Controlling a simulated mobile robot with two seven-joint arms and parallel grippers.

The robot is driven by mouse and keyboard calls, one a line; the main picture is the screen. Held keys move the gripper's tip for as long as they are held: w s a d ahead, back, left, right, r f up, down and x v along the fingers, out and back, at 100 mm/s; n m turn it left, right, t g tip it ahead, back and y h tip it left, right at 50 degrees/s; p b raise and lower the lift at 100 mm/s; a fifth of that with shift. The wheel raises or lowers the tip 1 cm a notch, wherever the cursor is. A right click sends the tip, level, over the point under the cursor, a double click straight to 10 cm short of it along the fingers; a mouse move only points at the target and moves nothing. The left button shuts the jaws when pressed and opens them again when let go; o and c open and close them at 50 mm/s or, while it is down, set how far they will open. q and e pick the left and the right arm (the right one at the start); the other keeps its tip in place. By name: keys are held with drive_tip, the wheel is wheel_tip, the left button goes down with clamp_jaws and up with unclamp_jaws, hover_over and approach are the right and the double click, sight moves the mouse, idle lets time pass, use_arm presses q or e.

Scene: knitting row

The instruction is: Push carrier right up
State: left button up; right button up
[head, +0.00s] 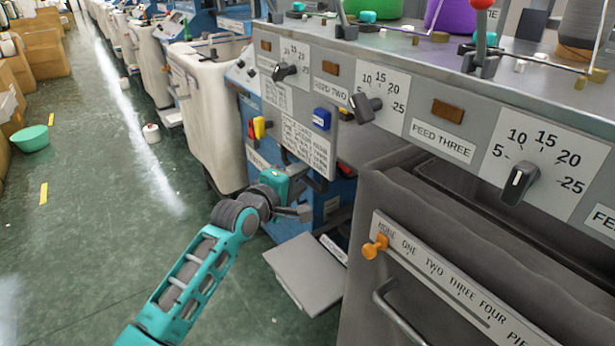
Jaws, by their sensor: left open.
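A sloped plate (440,272) on the grey knitting machine front reads HOME, ONE, TWO, THREE, FOUR and a cut-off word. An orange knob (375,247) sits at its left end, by HOME. I cannot tell for sure that this knob is the carrier; no other part is marked as one. My left gripper (303,208) is open, left of the plate and apart from the knob, in front of the blue machine side. Its fingers are small in the picture and nothing shows between them. My right gripper is not in view.
A grey handle (395,312) is below the plate. Feed dials (520,184) line the panel above. A grey pedal (306,272) lies on the floor below my gripper. A white bin (212,115) stands behind. The green floor (110,220) at left is mostly clear.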

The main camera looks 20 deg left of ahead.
use_arm(q)
drive_tip(key=shift+b+x, duration=0.3)
drive_tip(key=shift+x, duration=1.65)
clamp_jaws()
